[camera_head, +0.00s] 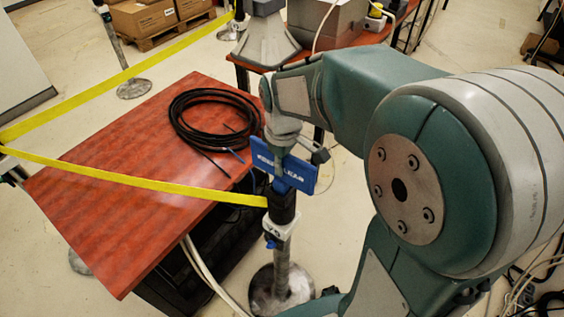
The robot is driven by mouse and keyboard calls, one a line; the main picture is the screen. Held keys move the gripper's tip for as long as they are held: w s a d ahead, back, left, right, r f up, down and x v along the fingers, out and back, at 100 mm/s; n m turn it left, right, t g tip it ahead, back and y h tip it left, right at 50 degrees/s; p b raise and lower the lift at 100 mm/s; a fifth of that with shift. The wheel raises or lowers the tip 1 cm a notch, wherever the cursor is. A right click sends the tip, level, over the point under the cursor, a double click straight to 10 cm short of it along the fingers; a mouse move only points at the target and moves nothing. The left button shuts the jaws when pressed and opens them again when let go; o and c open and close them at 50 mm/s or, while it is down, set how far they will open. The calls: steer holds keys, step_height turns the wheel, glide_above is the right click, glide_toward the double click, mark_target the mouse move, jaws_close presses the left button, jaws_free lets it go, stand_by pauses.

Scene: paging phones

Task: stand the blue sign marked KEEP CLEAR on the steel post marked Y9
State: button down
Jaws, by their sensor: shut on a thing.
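The blue sign (301,174) with white lettering, partly hidden by my gripper, is right above the steel post (281,262). My gripper (284,165) is shut on the sign from above. The post stands upright on a round steel base, with a black top (282,205) and a white tag that appears to read Y9. The sign's lower end meets or nearly meets the black top; I cannot tell whether it is seated.
A yellow tape (150,178) runs from the post's top to the left. A red-brown table (110,215) with a coiled black cable (190,125) stands left of the post. Another post (128,88) stands at the back, near cardboard boxes (143,17).

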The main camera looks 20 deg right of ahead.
steer(key=shift+f, duration=0.3)
steer(key=c, duration=0.9)
jaws_free()
steer(key=shift+r, duration=5.55)
steer(key=s+m+t, duration=0.2)
steer(key=s, duration=0.2)
steer(key=s+f+m+t, duration=0.1)
steer(key=s+m, duration=0.1)
steer(key=s, duration=0.3)
steer(key=s+m+t, duration=0.2)
steer(key=s+m, duration=0.1)
steer(key=s, duration=0.2)
steer(key=shift+a+f+t, duration=0.1)
steer(key=shift+f+t, duration=0.1)
steer(key=shift+t, duration=0.1)
